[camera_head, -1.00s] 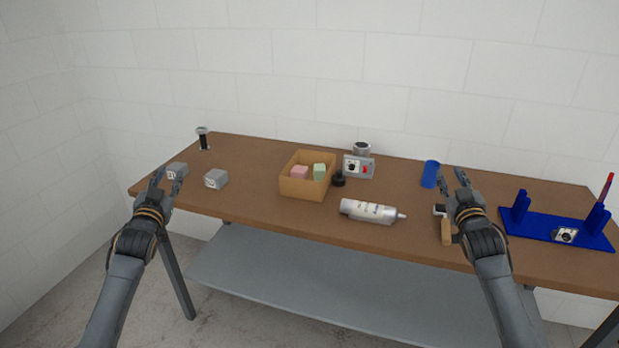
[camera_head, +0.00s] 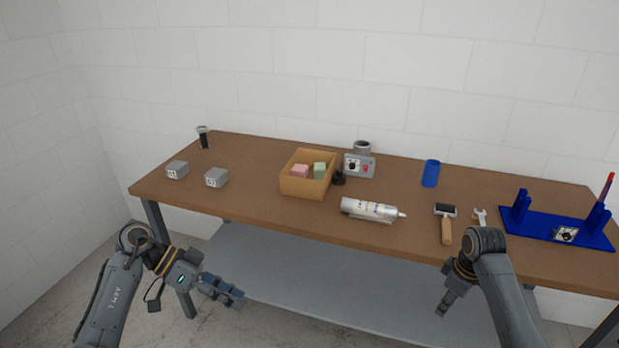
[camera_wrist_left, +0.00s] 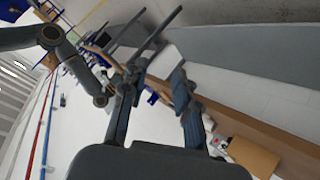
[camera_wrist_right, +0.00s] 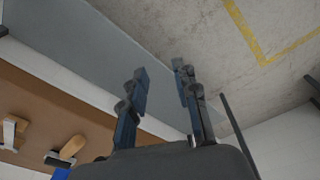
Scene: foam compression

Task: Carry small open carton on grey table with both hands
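The small open carton (camera_head: 303,189) is tan and stands upright on the brown table top, left of the middle. It holds a pink block (camera_head: 300,171) and a green block (camera_head: 319,170). My left gripper (camera_head: 232,296) is in front of the table, below its top and left of the carton. Its fingers are apart and empty in the left wrist view (camera_wrist_left: 158,62). A tan box face (camera_wrist_left: 252,157), apparently the carton, shows there at lower right. My right gripper (camera_head: 443,306) points down in front of the table, right of the carton. Its fingers are apart and empty (camera_wrist_right: 160,70).
The table top (camera_head: 250,165) is brown, with a grey shelf (camera_head: 330,285) below. Near the carton are a grey device (camera_head: 359,166) and a white bottle (camera_head: 370,209). Two grey boxes (camera_head: 216,177) stand left.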

